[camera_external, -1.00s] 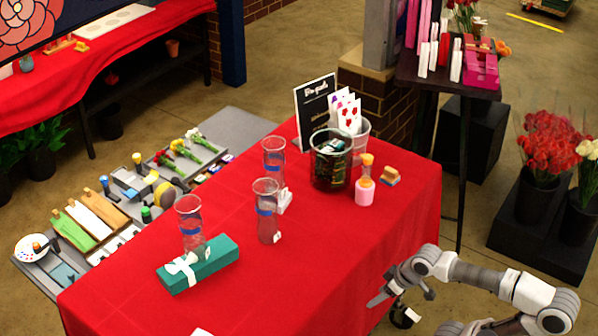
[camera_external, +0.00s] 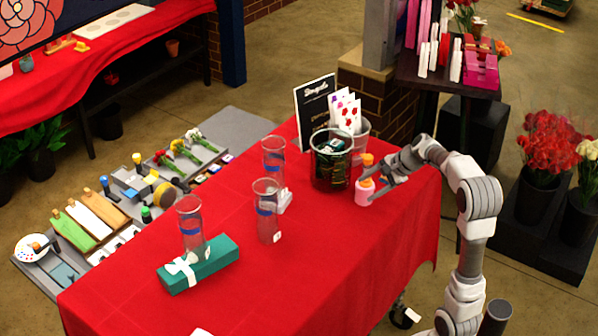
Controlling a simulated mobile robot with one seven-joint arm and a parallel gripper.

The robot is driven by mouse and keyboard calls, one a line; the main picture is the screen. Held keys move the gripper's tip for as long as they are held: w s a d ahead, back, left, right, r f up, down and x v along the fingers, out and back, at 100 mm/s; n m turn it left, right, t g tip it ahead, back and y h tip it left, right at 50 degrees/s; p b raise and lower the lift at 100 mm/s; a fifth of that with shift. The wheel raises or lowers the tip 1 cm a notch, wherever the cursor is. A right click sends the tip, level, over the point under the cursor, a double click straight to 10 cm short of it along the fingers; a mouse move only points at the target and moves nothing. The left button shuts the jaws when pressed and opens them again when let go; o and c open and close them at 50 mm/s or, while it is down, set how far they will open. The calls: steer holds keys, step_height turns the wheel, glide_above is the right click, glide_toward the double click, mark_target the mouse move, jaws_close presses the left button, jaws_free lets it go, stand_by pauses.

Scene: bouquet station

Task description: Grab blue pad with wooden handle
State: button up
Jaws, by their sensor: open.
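The small block-like pad with a tan wooden top, seen earlier on the red table just right of the pink bottle, is hidden now behind my gripper. My gripper (camera_external: 371,188) is open, low over the right part of the table, with its fingers pointing left. The fingertips overlap the pink bottle with an orange cap (camera_external: 362,196) in this view. I cannot tell whether they touch the bottle, or whether the pad lies between the fingers.
A dark glass container (camera_external: 330,165) stands left of the bottle, with a card holder (camera_external: 346,113) behind it. Clear vases with blue bands (camera_external: 267,215) and a green box (camera_external: 199,264) stand further left. The red table's front right (camera_external: 345,255) is clear.

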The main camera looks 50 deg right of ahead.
steer(key=s+d+f+m+t+h, duration=0.1)
steer(key=s+d+f+m+t, duration=0.15)
steer(key=d+m, duration=0.4)
steer(key=s+d+f+m+t+h, duration=0.1)
steer(key=s+d+f+m, duration=0.2)
steer(key=d, duration=0.7)
steer(key=s+d+f+m+t+h, duration=0.1)
steer(key=s+d+f+m+t, duration=0.15)
steer(key=d+m, duration=0.4)
steer(key=shift+n, duration=0.5)
steer(key=x, duration=0.8)
steer(key=d+b+x, duration=0.1)
steer(key=x, duration=0.3)
steer(key=shift+d, duration=0.15)
steer(key=shift+x, duration=2.9)
steer(key=shift+r, duration=0.2)
jaws_close()
